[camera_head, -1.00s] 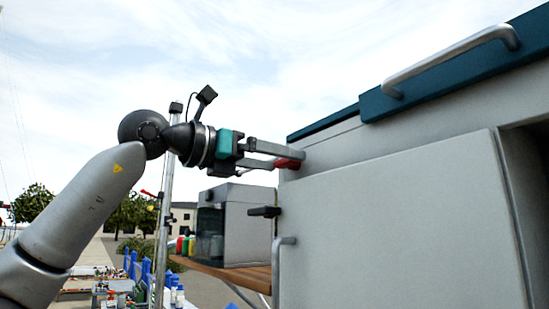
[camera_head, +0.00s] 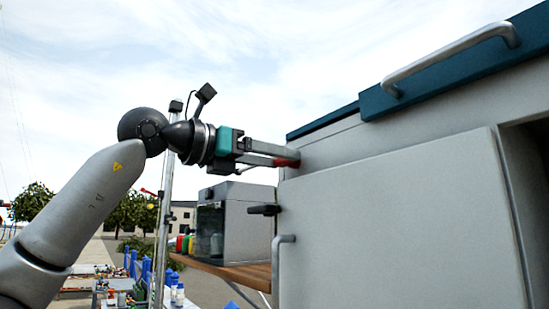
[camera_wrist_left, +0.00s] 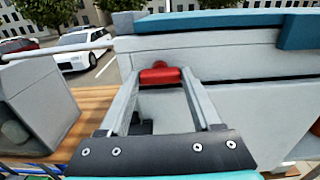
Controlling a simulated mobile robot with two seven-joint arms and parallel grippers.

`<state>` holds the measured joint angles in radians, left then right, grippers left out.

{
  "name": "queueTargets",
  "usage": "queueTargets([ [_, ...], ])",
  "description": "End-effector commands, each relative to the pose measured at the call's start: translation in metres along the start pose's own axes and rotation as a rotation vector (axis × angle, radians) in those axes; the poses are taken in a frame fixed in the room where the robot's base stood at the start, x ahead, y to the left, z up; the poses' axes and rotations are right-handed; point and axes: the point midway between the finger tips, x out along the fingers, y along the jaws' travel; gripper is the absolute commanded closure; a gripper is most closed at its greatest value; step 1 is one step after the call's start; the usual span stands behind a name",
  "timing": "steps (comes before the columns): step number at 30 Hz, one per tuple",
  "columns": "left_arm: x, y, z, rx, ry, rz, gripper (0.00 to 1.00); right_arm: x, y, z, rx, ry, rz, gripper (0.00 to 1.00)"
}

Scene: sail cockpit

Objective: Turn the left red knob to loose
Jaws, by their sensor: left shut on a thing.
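The red knob (camera_head: 287,162) sticks out from the left side of the grey cabinet. In the left wrist view the knob (camera_wrist_left: 161,76) lies crosswise between the fingertips. My left gripper (camera_head: 284,157) reaches in from the left and is shut on the knob, with a finger on each side of it. In the wrist view the gripper (camera_wrist_left: 160,78) covers the knob's two ends. My right gripper is not in any view.
The grey cabinet (camera_head: 400,230) with a teal lid (camera_head: 440,75) and metal handle fills the right. A black knob (camera_head: 264,210) is below the red one. A grey box (camera_head: 248,225) stands on a wooden shelf (camera_head: 240,276) behind. Open air surrounds the left arm.

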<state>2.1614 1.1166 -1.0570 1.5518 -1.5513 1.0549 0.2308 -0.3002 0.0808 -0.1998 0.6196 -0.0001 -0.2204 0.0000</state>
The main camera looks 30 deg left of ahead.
Motion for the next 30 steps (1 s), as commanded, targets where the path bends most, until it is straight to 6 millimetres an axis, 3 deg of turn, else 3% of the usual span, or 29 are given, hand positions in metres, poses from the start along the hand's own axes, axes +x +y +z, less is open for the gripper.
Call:
queueTargets([
  [11, 0.000, 0.000, 0.000, -0.176, -0.002, 0.000, 0.91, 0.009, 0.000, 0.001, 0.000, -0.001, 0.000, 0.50],
  [30, 0.000, 0.001, 0.001, -0.774, -0.005, 0.000, 0.91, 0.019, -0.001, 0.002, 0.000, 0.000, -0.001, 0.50],
])
